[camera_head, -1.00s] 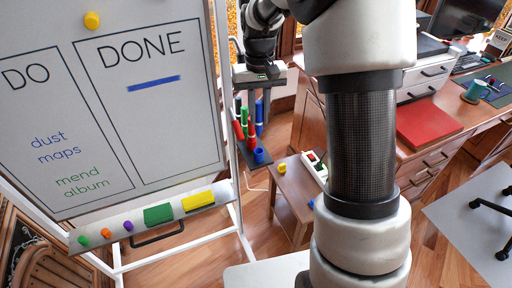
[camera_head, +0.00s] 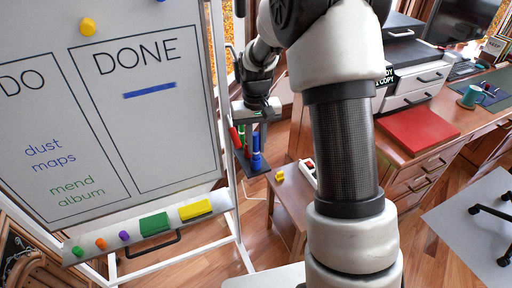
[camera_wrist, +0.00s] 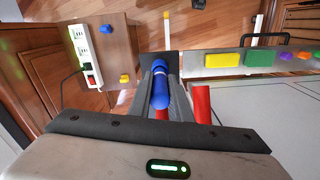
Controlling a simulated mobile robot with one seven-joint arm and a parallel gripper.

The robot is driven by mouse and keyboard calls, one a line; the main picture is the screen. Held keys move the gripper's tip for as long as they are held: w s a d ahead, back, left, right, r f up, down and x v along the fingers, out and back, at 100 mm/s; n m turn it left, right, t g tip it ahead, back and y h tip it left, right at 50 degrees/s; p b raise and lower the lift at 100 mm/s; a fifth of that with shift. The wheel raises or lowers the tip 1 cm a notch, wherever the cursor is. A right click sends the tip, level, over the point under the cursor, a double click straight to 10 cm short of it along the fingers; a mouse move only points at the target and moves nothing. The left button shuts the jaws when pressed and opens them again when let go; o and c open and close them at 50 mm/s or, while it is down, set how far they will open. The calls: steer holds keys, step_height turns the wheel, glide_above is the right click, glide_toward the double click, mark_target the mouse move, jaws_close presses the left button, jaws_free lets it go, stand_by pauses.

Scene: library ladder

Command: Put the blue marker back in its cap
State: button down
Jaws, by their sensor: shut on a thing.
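The blue marker (camera_head: 255,142) stands upright between the fingers of my gripper (camera_head: 255,124), beside the whiteboard's right edge. In the wrist view the blue marker (camera_wrist: 160,92) lies between the two fingers of my gripper (camera_wrist: 161,78). The blue cap (camera_head: 257,163) is at the dark holder, directly below the marker. The marker and cap look in line and touching; I cannot tell how deeply the marker sits. Red markers (camera_head: 236,138) stand just left of it, and they show beside the fingers in the wrist view (camera_wrist: 202,104).
The dark holder (camera_head: 246,168) is attached beside the whiteboard (camera_head: 150,120). The tray below the board carries a green block (camera_head: 154,224), a yellow block (camera_head: 195,210) and small coloured pieces. A small wooden table (camera_head: 290,200) with a yellow piece (camera_head: 279,176) stands to the right.

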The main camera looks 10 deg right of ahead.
steer(key=shift+f, duration=0.45)
steer(key=shift+f, duration=0.2)
steer(key=c, duration=1.6)
jaws_free()
steer(key=shift+c, duration=0.2)
steer(key=shift+b, duration=0.3)
